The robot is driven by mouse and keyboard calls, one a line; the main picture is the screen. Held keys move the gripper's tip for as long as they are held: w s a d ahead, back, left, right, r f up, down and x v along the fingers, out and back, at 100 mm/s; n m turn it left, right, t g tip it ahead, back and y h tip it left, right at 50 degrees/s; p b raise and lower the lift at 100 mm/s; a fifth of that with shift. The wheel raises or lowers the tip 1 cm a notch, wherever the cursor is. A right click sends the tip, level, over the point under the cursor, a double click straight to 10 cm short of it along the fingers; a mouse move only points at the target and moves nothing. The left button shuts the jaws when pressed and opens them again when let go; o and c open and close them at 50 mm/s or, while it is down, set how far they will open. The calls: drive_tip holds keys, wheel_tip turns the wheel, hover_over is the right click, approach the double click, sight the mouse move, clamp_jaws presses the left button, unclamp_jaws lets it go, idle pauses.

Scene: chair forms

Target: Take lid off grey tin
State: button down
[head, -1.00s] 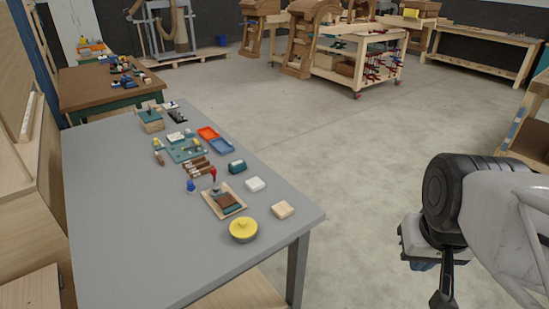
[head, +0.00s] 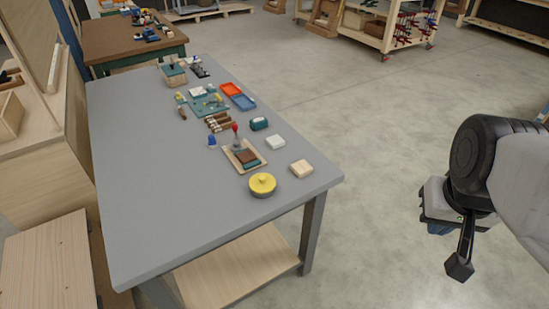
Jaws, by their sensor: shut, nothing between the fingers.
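The grey tin (head: 261,193) stands near the front right corner of the grey table. Its yellow lid (head: 262,182), with a small knob on top, sits on it and hides most of the tin. My gripper (head: 459,268) hangs at the right of the view, over the floor and well clear of the table. It is shut and empty, and points downward.
A wooden tray (head: 244,156) with a brown block and a red-handled tool lies just behind the tin. A pale wood block (head: 301,168) and a white block (head: 276,142) are nearby. The left part of the grey table (head: 140,190) is bare.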

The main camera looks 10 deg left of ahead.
drive_tip(key=c, duration=1.8)
unclamp_jaws()
drive_tip(key=shift+c, duration=0.2)
drive_tip(key=o, duration=1.8)
drive_tip(key=shift+o, duration=0.2)
